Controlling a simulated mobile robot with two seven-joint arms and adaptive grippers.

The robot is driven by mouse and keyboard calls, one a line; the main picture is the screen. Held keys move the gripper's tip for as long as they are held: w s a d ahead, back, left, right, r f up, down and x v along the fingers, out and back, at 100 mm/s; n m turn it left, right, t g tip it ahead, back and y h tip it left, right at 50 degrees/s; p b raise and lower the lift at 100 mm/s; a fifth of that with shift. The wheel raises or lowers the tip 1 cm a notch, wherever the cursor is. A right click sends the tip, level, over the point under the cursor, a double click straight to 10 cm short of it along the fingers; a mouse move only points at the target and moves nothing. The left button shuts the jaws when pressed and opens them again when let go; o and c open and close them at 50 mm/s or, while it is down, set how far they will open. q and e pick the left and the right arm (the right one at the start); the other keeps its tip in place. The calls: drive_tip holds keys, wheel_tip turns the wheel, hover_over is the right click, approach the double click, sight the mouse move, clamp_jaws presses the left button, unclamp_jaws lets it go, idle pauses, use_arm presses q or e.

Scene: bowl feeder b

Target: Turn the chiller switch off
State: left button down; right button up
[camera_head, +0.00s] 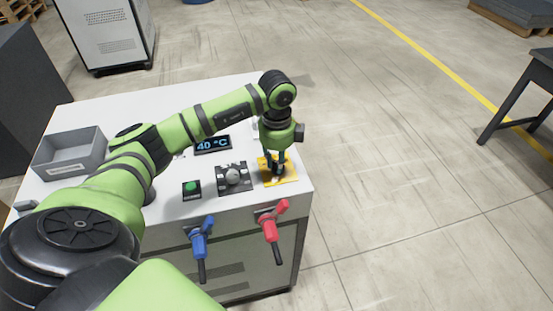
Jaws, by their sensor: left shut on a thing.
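The white-topped chiller cabinet (130,208) stands in front of me. A yellow switch plate (291,179) lies on its top near the front right corner. My left gripper (276,170) points down over this plate and is shut on the switch's handle, which the fingers mostly hide. I cannot tell which way the handle is turned. A display (213,145) on the top reads 40 °C. My right gripper is not in view.
Left of the switch are a grey-knobbed black plate (234,178) and a green button (191,188). A blue valve handle (200,238) and a red one (271,224) stick out of the front. A grey bin (70,154) sits at left.

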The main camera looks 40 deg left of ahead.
use_arm(q)
drive_tip(key=shift+w+r+n, duration=0.1)
drive_tip(key=shift+n, duration=0.5)
drive_tip(key=c, duration=1.1)
unclamp_jaws()
wheel_tip(320, 180, up, 12)
